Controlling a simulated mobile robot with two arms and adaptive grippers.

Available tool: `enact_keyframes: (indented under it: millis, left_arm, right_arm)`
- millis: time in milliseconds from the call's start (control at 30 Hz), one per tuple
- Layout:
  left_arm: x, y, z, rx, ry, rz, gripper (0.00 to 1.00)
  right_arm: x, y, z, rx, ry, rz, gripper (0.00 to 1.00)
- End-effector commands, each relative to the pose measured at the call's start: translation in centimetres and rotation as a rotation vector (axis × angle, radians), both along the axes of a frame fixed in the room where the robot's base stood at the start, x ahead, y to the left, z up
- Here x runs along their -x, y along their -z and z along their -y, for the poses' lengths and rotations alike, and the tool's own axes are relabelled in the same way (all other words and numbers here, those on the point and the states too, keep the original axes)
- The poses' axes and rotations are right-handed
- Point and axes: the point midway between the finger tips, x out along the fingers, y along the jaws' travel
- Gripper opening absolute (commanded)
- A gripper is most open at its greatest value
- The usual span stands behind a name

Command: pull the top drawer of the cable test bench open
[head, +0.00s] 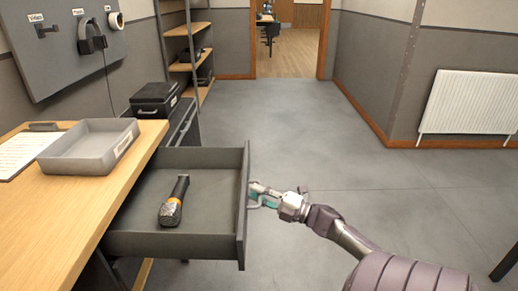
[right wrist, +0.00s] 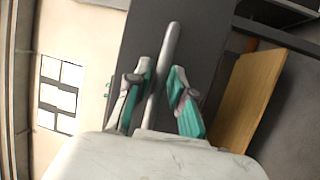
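The top drawer (head: 205,160) of the cable test bench (head: 75,215) stands pulled well out, its inside in plain view. A dark hand-held object (head: 174,202), like a microphone or torch, lies in it. My right gripper (head: 256,195) is at the outside of the drawer's front panel. In the right wrist view my right gripper (right wrist: 162,72) has its teal-padded fingers on either side of the drawer's bar handle (right wrist: 170,45), closed in on it. The dark drawer front (right wrist: 205,35) is behind the handle. My left gripper is not in view.
A grey tray (head: 60,162) and a paper sheet (head: 18,152) lie on the bench top. A black case (head: 156,98) stands beyond it. Headphones (head: 91,36) hang on the wall panel. A radiator (head: 466,102) is at right. The floor (head: 330,125) ahead is clear.

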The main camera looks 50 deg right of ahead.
Motion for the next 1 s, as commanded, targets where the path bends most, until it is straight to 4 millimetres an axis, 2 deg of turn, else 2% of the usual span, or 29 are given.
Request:
enact_keyframes:
  millis: [167,267,500,700,833,1000]
  left_arm:
    - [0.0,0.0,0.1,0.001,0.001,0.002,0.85]
    - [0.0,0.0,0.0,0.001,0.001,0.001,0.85]
    - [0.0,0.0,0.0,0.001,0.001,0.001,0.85]
    - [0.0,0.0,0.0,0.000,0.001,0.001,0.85]
    - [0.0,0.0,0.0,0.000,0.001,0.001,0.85]
    - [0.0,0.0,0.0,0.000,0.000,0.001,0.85]
  right_arm:
    - [0.5,0.1,0.1,-0.001,0.001,0.000,0.22]
    - [1.7,0.4,0.5,-0.001,0.001,-0.003,0.22]
    - [6.5,1.3,2.1,0.000,0.002,-0.004,0.22]
    - [9.8,1.8,3.1,-0.001,0.003,-0.003,0.22]
    - [10.9,2.0,3.5,-0.001,0.001,-0.001,0.22]
    - [11.3,2.0,3.6,0.000,0.000,0.001,0.22]
